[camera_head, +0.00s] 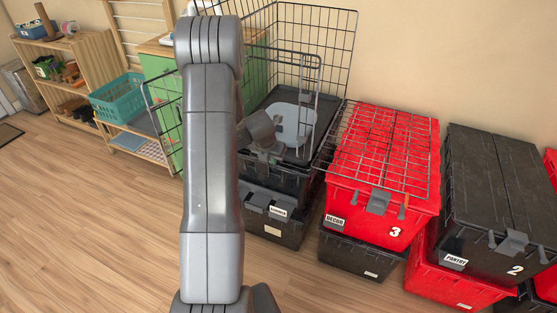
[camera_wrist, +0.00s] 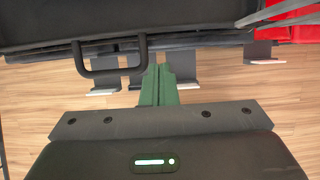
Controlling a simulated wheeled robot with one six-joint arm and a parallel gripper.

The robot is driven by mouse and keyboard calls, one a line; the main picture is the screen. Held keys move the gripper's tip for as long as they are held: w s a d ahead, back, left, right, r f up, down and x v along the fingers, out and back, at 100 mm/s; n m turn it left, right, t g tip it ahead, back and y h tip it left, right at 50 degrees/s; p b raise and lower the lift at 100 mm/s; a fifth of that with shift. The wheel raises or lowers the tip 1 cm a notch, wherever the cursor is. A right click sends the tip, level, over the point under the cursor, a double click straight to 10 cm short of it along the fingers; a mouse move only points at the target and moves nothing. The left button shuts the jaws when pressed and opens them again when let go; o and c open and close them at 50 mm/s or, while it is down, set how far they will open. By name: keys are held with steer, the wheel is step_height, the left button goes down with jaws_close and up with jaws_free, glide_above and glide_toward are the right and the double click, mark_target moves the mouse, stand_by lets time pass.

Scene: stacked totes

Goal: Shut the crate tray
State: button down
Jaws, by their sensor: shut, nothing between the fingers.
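The wire crate (camera_head: 345,45) stands on dark totes, with its front open. Its black tray (camera_head: 322,118) lies at the bottom and reaches to the front, where my arm hides its left part; how far it juts out is unclear. In the wrist view, the tray's dark front edge (camera_wrist: 200,30) spans the top, with a black loop handle (camera_wrist: 116,68) hanging from it. My gripper (camera_wrist: 164,72) is shut and empty, its green fingers just right of the handle and apparently apart from it. In the head view, my wrist is at the tray's front.
A wire panel (camera_head: 375,145) lies over the red tote (camera_head: 350,205) on the right. Black totes (camera_head: 495,180) stand farther right. A shelf with a teal basket (camera_head: 117,97) is at left. The wooden floor (camera_head: 90,220) at front left is clear.

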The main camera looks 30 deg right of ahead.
steer(key=p+v, duration=0.2)
steer(key=v, duration=0.8)
steer(key=shift+s+a, duration=0.25)
steer(key=shift+f, duration=0.1)
